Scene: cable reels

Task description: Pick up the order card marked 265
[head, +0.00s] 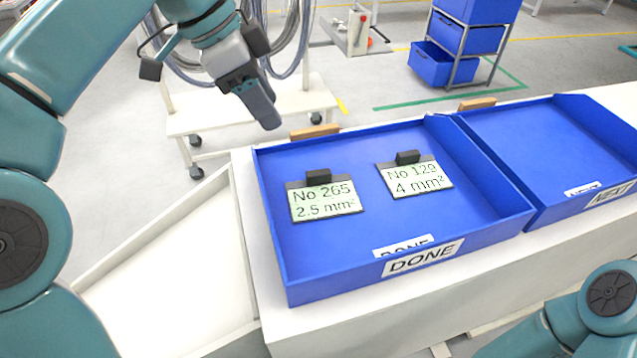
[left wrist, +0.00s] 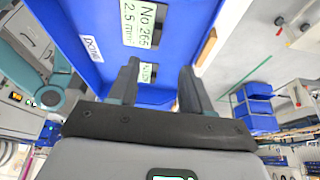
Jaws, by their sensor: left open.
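The order card marked 265 (head: 324,202) lies in the blue DONE tray (head: 330,270), on its left side, with a dark block-shaped grip at its top edge. Its print reads "No 265, 2.5 mm²". A second card marked 129 (head: 415,180) lies to its right in the same tray. My left gripper (head: 268,118) is above and behind the tray's back left corner, apart from the cards. In the left wrist view its two fingers (left wrist: 158,85) are spread with nothing between them, and card 265 (left wrist: 143,22) shows beyond them. My right gripper is not in view.
A second blue tray marked NEXT (head: 550,150) stands right of the DONE tray. Wooden blocks (head: 314,132) show at the trays' back edges. A white cart (head: 250,112) with hanging cable coils and a rack of blue bins (head: 465,45) stand behind.

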